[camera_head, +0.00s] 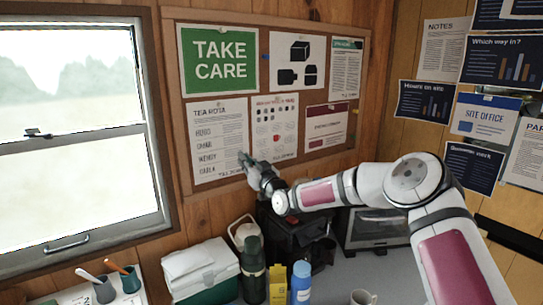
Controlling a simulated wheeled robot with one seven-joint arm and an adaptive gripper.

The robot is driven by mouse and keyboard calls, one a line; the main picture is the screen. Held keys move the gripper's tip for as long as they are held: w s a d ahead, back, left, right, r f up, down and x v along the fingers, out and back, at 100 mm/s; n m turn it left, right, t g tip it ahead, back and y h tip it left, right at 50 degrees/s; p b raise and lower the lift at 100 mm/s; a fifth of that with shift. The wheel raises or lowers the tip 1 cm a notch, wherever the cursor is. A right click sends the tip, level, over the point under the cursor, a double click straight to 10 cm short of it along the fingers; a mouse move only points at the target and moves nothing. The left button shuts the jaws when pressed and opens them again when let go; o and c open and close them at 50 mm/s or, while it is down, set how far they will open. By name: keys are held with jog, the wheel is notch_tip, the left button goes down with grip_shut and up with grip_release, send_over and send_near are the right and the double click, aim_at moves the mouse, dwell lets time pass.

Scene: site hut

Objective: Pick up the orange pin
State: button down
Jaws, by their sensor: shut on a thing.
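My gripper (244,158) is at the cork board (367,60), in front of the right edge of the TEA ROTA sheet (217,120). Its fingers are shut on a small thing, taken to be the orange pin. The pin itself is hidden or too small to make out at the fingertips. I see no orange pin elsewhere on the board. I cannot tell whether the held thing touches the board.
Below my arm stand a cool box (200,270), a dark green flask (253,268), a blue bottle (301,284), a black machine (290,232) and a mug (362,298). A window (75,130) is at left.

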jog(key=shift+s+r, duration=0.1)
jog(key=shift+s+d+r+p, duration=0.45)
jog(key=shift+s+p, duration=0.05)
jog(key=shift+s, duration=0.15)
jog(key=shift+s+d+r+p, duration=0.45)
jog(key=shift+s+d+p, duration=0.05)
jog(key=shift+s, duration=0.2)
jog(key=shift+s+d+r+p, duration=0.45)
jog(key=shift+s+p, duration=0.05)
jog(key=shift+s, duration=0.15)
